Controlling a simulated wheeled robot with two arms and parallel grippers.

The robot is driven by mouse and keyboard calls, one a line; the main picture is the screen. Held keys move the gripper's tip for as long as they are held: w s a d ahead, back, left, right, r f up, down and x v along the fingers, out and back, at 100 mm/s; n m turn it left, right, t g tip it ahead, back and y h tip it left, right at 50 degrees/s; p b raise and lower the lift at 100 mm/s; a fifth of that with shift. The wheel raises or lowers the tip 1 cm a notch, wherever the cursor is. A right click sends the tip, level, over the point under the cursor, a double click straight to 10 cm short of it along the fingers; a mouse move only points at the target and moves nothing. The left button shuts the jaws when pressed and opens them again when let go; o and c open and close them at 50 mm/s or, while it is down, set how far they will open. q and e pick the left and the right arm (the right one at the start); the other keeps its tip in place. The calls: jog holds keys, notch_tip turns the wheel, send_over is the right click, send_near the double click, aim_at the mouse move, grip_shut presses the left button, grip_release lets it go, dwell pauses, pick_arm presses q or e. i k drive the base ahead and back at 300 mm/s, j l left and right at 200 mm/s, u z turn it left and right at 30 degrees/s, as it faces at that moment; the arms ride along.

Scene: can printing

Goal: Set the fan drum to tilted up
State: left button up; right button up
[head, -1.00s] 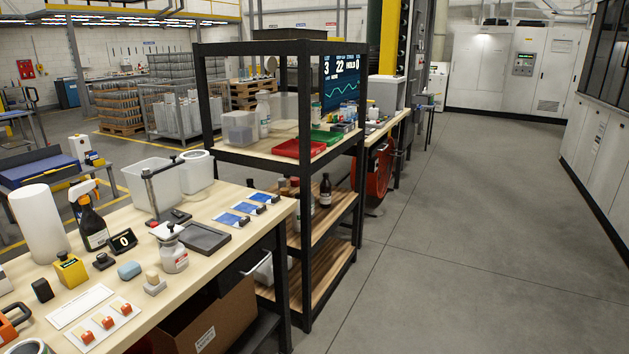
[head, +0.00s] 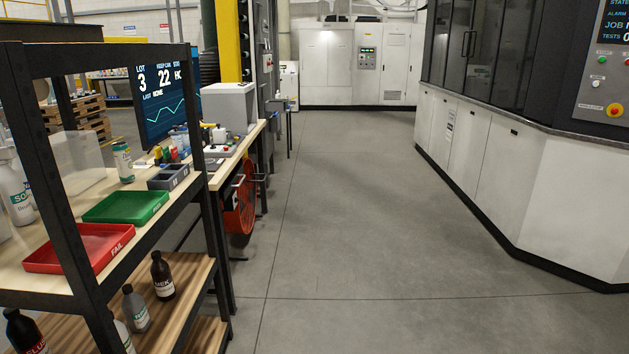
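The orange-red fan drum (head: 240,203) stands on the floor at the left of the aisle, beside the far workbench. It is partly hidden by the bench legs and the shelf post. I see it edge-on, so its exact tilt cannot be told. Neither of my grippers shows in the head view.
A black-framed shelf (head: 206,200) fills the left, with a red tray (head: 80,250), a green tray (head: 125,207) and bottles. The far bench (head: 232,160) stands behind it. A white machine (head: 510,190) lines the right. The grey floor (head: 340,200) between is clear.

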aim_at(241, 220)
jog(key=i, duration=2.55)
jog(key=i+z, duration=0.15)
jog(key=i, duration=0.35)
jog(key=i+j+z, duration=0.2)
jog(key=i, duration=0.3)
jog(key=i+j+z, duration=0.15)
jog(key=i, duration=0.3)
jog(key=i+j+z, duration=0.2)
jog(key=i, duration=0.3)
jog(key=i+j, duration=0.2)
jog(key=j, duration=0.2)
jog(key=i+j+u, duration=0.15)
jog(key=j, duration=0.25)
jog(key=i+j, duration=0.35)
jog(key=j+u, duration=0.05)
